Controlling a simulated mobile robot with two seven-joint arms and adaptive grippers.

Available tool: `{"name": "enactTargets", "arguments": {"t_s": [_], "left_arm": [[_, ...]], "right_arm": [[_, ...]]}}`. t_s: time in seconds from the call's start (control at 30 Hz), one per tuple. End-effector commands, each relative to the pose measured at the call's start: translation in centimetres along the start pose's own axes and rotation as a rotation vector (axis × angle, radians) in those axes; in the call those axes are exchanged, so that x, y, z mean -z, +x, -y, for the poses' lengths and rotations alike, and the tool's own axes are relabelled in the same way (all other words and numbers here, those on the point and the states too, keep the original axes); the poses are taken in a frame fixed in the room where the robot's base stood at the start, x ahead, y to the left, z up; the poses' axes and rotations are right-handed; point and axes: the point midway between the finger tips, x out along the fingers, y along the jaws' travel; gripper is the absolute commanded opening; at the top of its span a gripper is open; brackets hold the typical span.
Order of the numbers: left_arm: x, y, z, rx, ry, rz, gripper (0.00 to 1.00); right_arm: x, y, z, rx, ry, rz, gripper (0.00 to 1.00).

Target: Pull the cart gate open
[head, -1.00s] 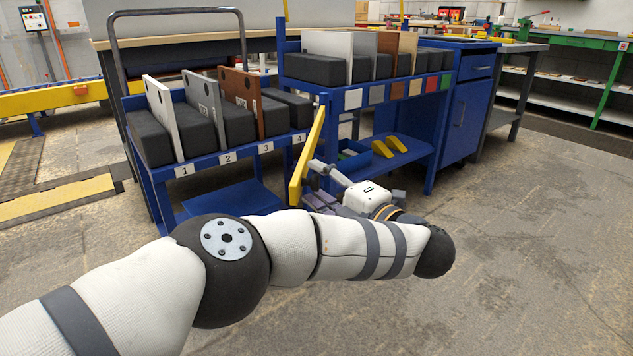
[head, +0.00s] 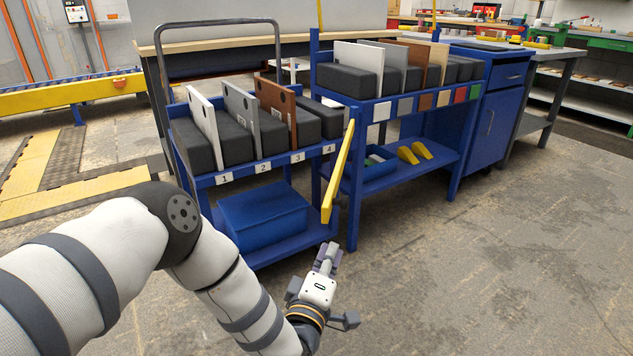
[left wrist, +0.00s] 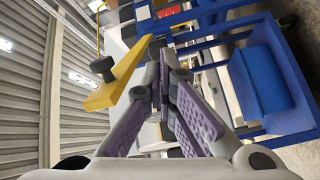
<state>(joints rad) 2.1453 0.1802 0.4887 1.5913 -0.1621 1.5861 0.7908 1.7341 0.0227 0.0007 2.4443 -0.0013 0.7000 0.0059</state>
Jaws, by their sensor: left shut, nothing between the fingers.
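The blue cart (head: 199,184) stands left of centre in the head view, with numbered slots on its top. The cart gate, a yellow bar (head: 338,171), is at the cart's right end and sticks out toward me. In the left wrist view the gate (left wrist: 120,82) shows with a dark round knob, left of the fingers. My left gripper (head: 329,252) is shut and empty, low in front of the gate and apart from it. Its purple-padded fingers (left wrist: 168,66) meet in the left wrist view. My right gripper is not in view.
White, grey and brown boards stand between dark blocks on the cart. A blue rack (head: 350,109) with more boards stands close on the right, with a blue bin (head: 366,175) and yellow pieces on its lower shelf. The floor at right is clear.

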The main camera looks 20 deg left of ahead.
Motion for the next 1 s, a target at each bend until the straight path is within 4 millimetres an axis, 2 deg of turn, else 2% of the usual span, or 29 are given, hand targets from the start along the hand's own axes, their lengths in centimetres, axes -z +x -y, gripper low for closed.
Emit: {"name": "enactTargets", "arguments": {"t_s": [0.03, 0.1, 0.2, 0.27, 0.37, 0.43, 0.8, 1.0], "left_arm": [[4.6, -1.4, -2.1, 0.009, -0.03, 0.053, 0.0], [8.8, -3.0, -3.4, 0.003, -0.123, 0.101, 0.0], [12.6, -4.7, -4.8, -0.007, -0.242, 0.135, 0.0], [13.4, -5.2, -4.9, -0.008, -0.28, 0.146, 0.0], [13.4, -4.8, -4.5, -0.007, -0.299, 0.154, 0.0], [13.1, -3.6, -4.3, -0.007, -0.297, 0.154, 0.0], [11.8, 4.4, -4.5, -0.009, -0.295, 0.152, 0.0], [9.1, 4.8, -5.6, -0.008, -0.296, 0.154, 0.0]], "right_arm": [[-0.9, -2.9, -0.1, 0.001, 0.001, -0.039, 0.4], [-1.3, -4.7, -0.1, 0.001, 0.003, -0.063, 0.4], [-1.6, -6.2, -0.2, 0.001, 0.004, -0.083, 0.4], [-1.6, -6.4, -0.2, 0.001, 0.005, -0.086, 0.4], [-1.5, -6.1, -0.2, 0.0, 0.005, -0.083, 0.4], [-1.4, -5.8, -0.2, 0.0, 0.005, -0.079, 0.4], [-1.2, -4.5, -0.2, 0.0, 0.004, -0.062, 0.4], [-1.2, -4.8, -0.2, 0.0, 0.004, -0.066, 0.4]]}}
